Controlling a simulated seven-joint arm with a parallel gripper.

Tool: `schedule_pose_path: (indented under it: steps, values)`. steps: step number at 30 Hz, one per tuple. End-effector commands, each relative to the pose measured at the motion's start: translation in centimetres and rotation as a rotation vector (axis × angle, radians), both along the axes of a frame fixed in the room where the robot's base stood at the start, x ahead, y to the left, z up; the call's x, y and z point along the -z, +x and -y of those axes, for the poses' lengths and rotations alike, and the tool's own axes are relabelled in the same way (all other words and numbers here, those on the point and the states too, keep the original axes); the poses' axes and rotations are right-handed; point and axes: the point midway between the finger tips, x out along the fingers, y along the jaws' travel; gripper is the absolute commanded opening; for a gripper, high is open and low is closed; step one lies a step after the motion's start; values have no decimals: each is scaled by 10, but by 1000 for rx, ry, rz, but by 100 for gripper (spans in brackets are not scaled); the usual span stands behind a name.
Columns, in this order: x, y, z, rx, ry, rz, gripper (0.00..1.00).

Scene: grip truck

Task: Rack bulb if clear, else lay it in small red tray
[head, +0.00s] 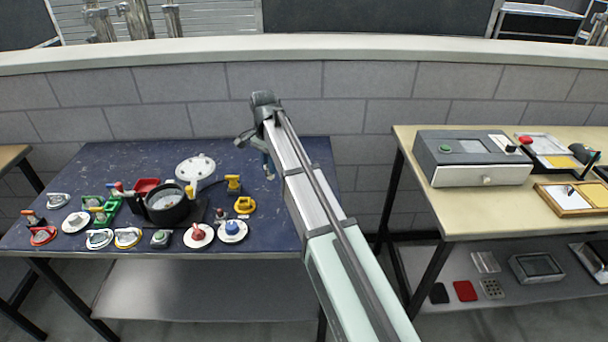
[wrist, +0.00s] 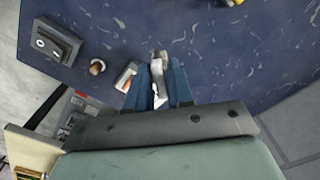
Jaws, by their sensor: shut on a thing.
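My gripper (wrist: 160,74) has blue fingers shut on a pale grey-white, narrow thing (wrist: 157,64), seen over the blue table. It may be the bulb, but the fingers cover much of it and I cannot tell if it is clear. In the head view my gripper (head: 268,170) hangs at the right part of the blue table, mostly behind my arm. I cannot make out a rack for certain.
The right bench holds a grey box (head: 475,172); a red pad (head: 465,291) lies below.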

Motion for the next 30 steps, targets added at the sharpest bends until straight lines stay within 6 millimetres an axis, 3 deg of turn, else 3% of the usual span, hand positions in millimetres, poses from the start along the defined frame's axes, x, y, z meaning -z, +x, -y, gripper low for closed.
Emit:
schedule_pose_path:
  steps: [1,3,16,30]
  values:
    - [-5,8,-24,39,1,1,0]
    - [-11,12,-52,104,1,1,0]
    - [-41,13,-215,472,0,0,0]
    - [-36,-8,-378,710,1,0,0]
